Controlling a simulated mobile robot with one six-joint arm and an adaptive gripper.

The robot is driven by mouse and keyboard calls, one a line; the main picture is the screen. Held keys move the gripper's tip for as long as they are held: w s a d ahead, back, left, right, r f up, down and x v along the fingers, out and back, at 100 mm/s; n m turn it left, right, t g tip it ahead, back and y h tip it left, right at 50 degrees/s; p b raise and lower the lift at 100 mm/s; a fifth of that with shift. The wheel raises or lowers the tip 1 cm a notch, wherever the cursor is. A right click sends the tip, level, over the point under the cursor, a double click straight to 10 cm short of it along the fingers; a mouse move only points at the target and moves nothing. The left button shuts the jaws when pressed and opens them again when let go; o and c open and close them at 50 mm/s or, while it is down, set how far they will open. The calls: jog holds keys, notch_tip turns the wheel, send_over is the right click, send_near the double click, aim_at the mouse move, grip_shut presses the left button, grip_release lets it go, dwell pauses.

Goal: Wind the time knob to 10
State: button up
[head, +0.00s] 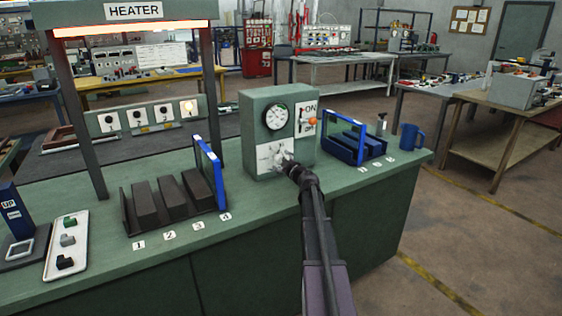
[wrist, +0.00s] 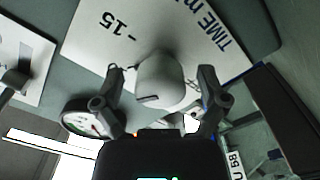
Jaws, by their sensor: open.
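The green control box (head: 255,117) stands on the bench, with a white dial plate (head: 265,155) low on its front. In the wrist view the dial plate (wrist: 95,40) shows upside down, with "15" and part of "TIME M" readable. The pale rounded time knob (wrist: 165,75) sits on it, with a short dark mark on its lower left edge. My gripper (head: 287,164) is at the dial plate and covers much of the knob in the head view. In the wrist view my gripper (wrist: 158,82) is open, one finger on each side of the knob. Finger contact is not clear. The 10 mark is hidden.
A round gauge (head: 277,116) and an ON/OFF switch (head: 309,120) are above the dial plate. A blue-framed rack (head: 345,140) stands close on the right, and a dark slotted rack (head: 172,205) on the left. A blue mug (head: 411,137) is at the right end.

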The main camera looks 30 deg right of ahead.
jog(key=s, duration=1.1)
jog(key=shift+s+a, duration=0.25)
jog(key=shift+s, duration=0.15)
